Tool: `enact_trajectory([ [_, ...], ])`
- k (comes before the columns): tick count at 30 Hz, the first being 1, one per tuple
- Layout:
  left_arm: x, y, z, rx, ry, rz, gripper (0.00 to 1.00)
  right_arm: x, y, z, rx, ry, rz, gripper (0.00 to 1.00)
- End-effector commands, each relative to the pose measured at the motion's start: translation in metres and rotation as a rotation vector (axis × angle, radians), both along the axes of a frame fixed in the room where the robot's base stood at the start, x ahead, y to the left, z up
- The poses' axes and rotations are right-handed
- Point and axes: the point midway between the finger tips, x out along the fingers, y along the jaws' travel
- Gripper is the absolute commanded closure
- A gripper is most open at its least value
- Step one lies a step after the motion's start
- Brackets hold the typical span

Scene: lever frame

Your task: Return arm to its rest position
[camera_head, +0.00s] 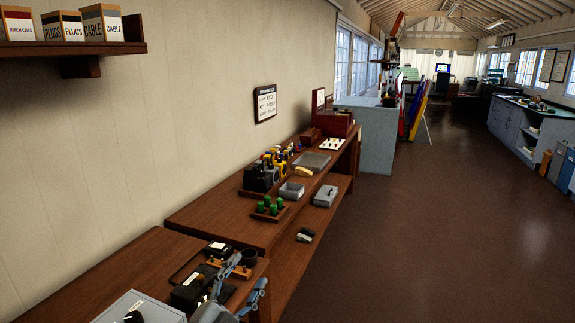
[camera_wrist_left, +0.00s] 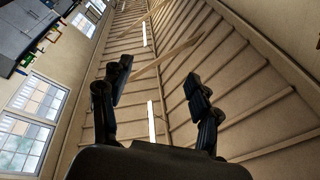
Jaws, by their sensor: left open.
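My left gripper (camera_head: 246,272) is at the bottom of the head view, in front of the near wooden bench. Its two grey fingers are apart and nothing shows between them. In the left wrist view, its dark fingers (camera_wrist_left: 160,82) are spread and point toward the wooden roof, with empty air between them. The gripper appears clear of the items behind it, though the exact gap to the bench edge cannot be told. My right gripper is in neither view.
The near bench (camera_head: 130,270) holds a black device and a grey box (camera_head: 140,306) close to my left gripper. A farther bench (camera_head: 225,222) holds green-topped items (camera_head: 270,206) and grey trays. A shelf (camera_head: 75,50) hangs upper left. The brown floor (camera_head: 430,220) to the right is clear.

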Motion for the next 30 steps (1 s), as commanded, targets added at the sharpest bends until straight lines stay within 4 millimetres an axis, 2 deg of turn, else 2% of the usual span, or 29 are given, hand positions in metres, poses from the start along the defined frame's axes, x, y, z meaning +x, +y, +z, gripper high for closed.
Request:
enact_trajectory([
  [3, -0.020, 0.047, -0.048, -0.172, 0.248, 0.205, 0.37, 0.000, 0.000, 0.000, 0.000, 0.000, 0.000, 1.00],
  [5, -0.036, 0.069, -0.077, -0.238, 0.385, 0.299, 0.37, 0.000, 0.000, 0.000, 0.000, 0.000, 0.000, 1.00],
  [8, -0.077, 0.097, -0.130, -0.324, 0.635, 0.439, 0.37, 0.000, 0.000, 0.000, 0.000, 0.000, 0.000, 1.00],
  [9, -0.097, 0.106, -0.150, -0.348, 0.737, 0.489, 0.37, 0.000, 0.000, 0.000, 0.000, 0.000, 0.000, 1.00],
  [12, -0.147, 0.118, -0.190, -0.387, 0.960, 0.574, 0.37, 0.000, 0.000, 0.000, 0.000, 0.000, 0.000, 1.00],
  [15, -0.191, 0.123, -0.215, -0.403, 1.134, 0.626, 0.37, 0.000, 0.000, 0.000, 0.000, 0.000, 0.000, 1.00],
  [18, -0.229, 0.124, -0.231, -0.409, 1.275, 0.657, 0.37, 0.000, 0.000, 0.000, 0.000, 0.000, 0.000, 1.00],
  [27, -0.330, 0.118, -0.252, -0.397, 1.626, 0.699, 0.37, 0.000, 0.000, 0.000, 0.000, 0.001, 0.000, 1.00],
  [30, -0.318, 0.118, -0.279, -0.391, 1.622, 0.701, 0.37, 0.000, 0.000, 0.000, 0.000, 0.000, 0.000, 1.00],
])
